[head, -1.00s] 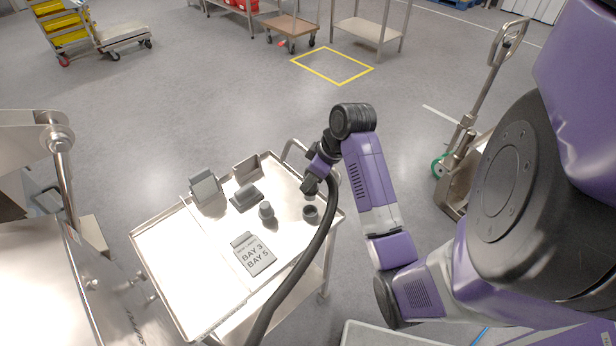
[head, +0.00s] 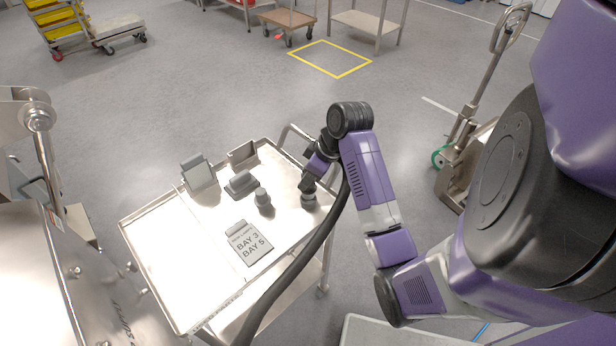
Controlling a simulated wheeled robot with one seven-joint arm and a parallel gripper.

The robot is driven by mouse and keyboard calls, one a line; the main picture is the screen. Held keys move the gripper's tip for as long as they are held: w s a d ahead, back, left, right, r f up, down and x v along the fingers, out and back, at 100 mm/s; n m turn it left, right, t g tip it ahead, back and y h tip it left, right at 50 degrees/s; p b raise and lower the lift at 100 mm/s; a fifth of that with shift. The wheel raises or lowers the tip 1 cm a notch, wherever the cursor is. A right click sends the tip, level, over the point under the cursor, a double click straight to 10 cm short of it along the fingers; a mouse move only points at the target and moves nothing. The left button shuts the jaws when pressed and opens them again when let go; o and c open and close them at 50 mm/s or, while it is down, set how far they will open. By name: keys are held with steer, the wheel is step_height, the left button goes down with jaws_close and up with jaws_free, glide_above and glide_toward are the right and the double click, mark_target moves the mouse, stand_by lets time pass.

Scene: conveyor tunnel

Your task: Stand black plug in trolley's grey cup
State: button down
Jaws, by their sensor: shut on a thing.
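The silver trolley (head: 160,262) stands left of centre with a bright flat top. The grey cup (head: 309,204) is near its right edge, directly below my gripper (head: 307,187). My gripper points down and is shut on the black plug, which is mostly hidden by the fingers and hard to make out. The fingertips overlap the cup's top in this view. I cannot tell whether the plug is inside the cup or just above it.
A metal pallet jack (head: 468,150) stands at right.

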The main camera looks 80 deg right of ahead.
steer(key=shift+f, duration=0.3)
stand_by(0.4)
steer(key=shift+f+b, duration=0.95)
steer(key=shift+f, duration=0.7)
steer(key=c, duration=0.9)
jaws_free()
steer(key=shift+r, duration=0.1)
steer(key=shift+c, duration=0.2)
steer(key=v, duration=0.7)
steer(key=shift+s+r, duration=0.2)
steer(key=shift+r, duration=0.15)
